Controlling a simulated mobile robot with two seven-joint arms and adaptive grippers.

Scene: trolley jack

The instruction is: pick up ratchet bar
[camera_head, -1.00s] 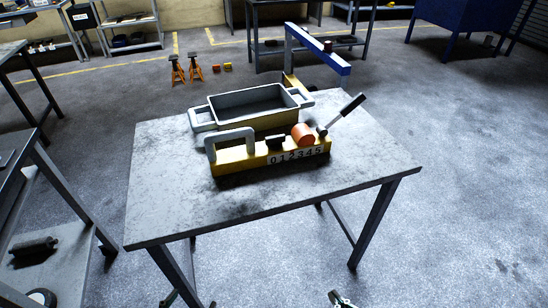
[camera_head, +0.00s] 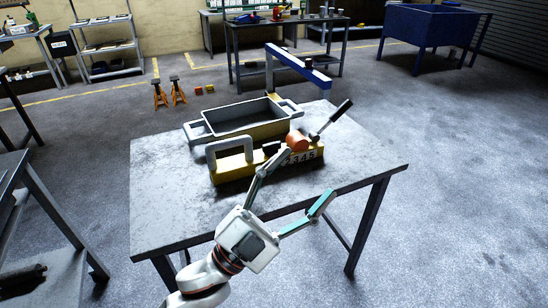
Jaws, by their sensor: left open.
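A yellow bar-shaped unit (camera_head: 232,171) lies on the grey table (camera_head: 165,215). It has a grey loop handle at its left end, an orange knob (camera_head: 297,141) and printed digits partly hidden by my gripper. A slim bar with a black grip (camera_head: 341,110), which looks like the ratchet bar, rises tilted up to the right from the unit's right end. My left gripper (camera_head: 307,172) is open and empty in front of the unit, fingers spread. One finger overlaps the unit's front in the picture; contact cannot be told. My right gripper is out of view.
A grey and yellow tray with two handles (camera_head: 213,119) stands behind the unit. A blue beam on a post (camera_head: 303,66) stands at the table's back right. Orange jack stands (camera_head: 160,95) are on the floor behind. The table's front left is clear.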

